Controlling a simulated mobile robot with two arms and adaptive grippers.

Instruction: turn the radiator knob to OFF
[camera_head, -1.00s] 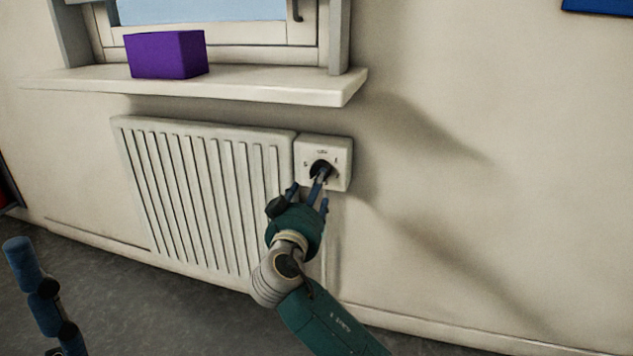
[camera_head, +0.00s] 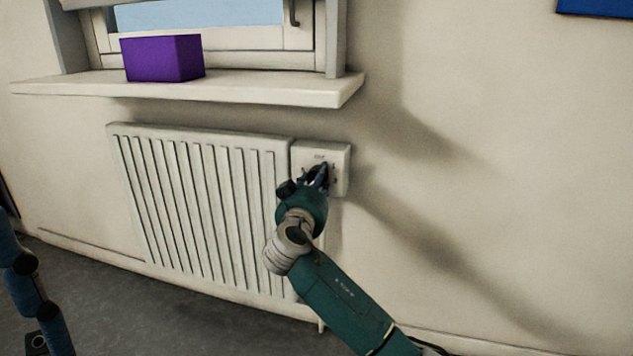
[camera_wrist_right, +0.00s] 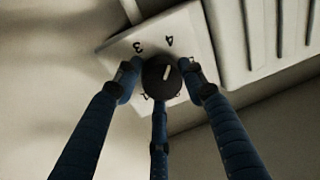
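The radiator knob (camera_wrist_right: 163,76) is round and black with a white pointer line. It sits on a white control box (camera_head: 341,160) at the radiator's upper right corner. In the right wrist view the box shows "3" and "4"; the pointer line points up, slightly right, toward the 4. Other markings are partly hidden by fingers. My right gripper (camera_head: 318,174) is at the box, its blue fingers (camera_wrist_right: 160,85) around the knob on both sides and below. Whether they press on it is unclear. A blue jointed part of my left gripper (camera_head: 24,264) shows at the left edge; its fingertips are not clear.
The white ribbed radiator (camera_head: 200,205) stands left of the box. A windowsill (camera_head: 230,92) juts out above, with a purple box (camera_head: 162,59) on it. The wall (camera_head: 500,200) to the right is bare. A blue panel (camera_head: 595,8) hangs at the upper right.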

